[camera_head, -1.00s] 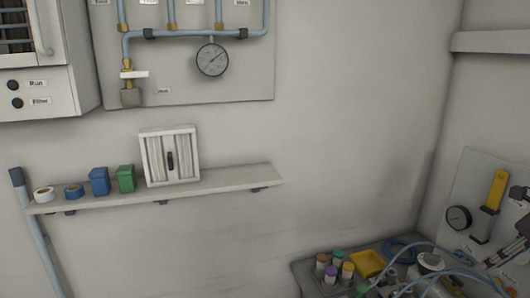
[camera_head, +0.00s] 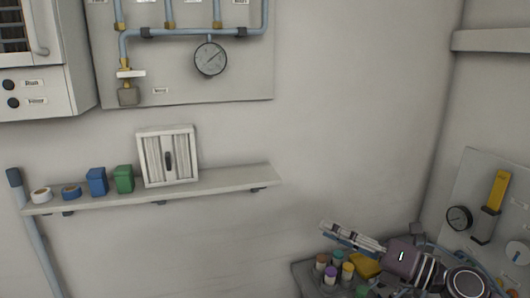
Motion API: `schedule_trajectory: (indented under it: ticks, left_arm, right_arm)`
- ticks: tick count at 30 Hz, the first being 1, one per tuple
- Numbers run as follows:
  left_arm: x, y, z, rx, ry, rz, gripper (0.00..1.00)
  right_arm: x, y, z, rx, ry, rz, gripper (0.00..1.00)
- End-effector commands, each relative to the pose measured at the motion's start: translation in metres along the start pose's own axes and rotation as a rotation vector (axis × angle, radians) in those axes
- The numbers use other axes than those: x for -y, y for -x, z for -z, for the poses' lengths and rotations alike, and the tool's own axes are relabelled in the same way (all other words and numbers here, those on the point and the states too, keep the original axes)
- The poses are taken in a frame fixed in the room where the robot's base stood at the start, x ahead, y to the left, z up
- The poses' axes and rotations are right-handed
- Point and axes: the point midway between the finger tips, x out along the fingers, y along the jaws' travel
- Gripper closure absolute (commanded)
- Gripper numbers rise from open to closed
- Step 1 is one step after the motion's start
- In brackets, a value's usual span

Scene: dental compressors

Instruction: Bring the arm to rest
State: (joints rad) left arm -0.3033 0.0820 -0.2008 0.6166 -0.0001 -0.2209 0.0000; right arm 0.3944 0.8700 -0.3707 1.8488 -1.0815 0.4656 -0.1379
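My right arm reaches in from the lower right corner, with my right gripper (camera_head: 350,238) pointing left above the corner bench. Its fingers look long and close together, seen from the side. I cannot tell whether they are open or shut, and I see nothing held in them. The gripper and arm hide part of the bench and the tubing there. My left gripper is not in view.
The corner bench (camera_head: 308,280) holds several capped jars (camera_head: 331,273) and a yellow tray (camera_head: 366,265). A wall shelf (camera_head: 230,182) carries tape rolls, small bins and a white box (camera_head: 168,156). A gauge panel (camera_head: 240,80) hangs above. The wall between is clear.

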Motion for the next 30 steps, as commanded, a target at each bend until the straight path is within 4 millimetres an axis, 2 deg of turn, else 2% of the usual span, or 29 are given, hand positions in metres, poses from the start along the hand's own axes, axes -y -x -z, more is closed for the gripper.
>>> schedule_trajectory:
  ticks: [2, 5, 8, 11, 14, 16, 19, 21, 24, 27, 30]
  left_arm:
    - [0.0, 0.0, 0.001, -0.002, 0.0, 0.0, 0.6]
    - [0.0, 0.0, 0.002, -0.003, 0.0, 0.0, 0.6]
    - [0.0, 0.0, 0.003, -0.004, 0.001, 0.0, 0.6]
    - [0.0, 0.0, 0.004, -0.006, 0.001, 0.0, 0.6]
    - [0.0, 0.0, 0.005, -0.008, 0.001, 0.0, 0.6]
    - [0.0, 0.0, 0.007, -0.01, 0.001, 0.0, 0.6]
    - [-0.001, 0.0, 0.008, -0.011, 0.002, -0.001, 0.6]
    - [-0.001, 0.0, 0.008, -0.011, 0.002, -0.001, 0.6]
    - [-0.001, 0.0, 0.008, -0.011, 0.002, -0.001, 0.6]
    - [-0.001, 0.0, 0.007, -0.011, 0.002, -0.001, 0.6]
    - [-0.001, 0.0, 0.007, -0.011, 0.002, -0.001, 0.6]
  right_arm:
    - [-0.011, -0.004, -0.001, 0.157, -0.187, -0.062, 0.72]
    - [-0.006, 0.006, -0.01, 0.361, -0.432, -0.094, 0.72]
    - [0.019, 0.027, -0.011, 0.562, -0.688, -0.076, 0.72]
    - [0.058, 0.057, 0.005, 0.758, -0.95, -0.01, 0.72]
    - [0.101, 0.093, 0.043, 0.942, -1.211, 0.104, 0.72]
    - [0.128, 0.12, 0.081, 1.059, -1.386, 0.208, 0.72]
    - [0.152, 0.156, 0.144, 1.197, -1.601, 0.375, 0.72]
    - [0.16, 0.178, 0.188, 1.27, -1.727, 0.494, 0.72]
    - [0.16, 0.203, 0.242, 1.345, -1.865, 0.648, 0.72]
    - [0.153, 0.222, 0.286, 1.393, -1.967, 0.783, 0.72]
    - [0.141, 0.238, 0.322, 1.426, -2.046, 0.903, 0.72]
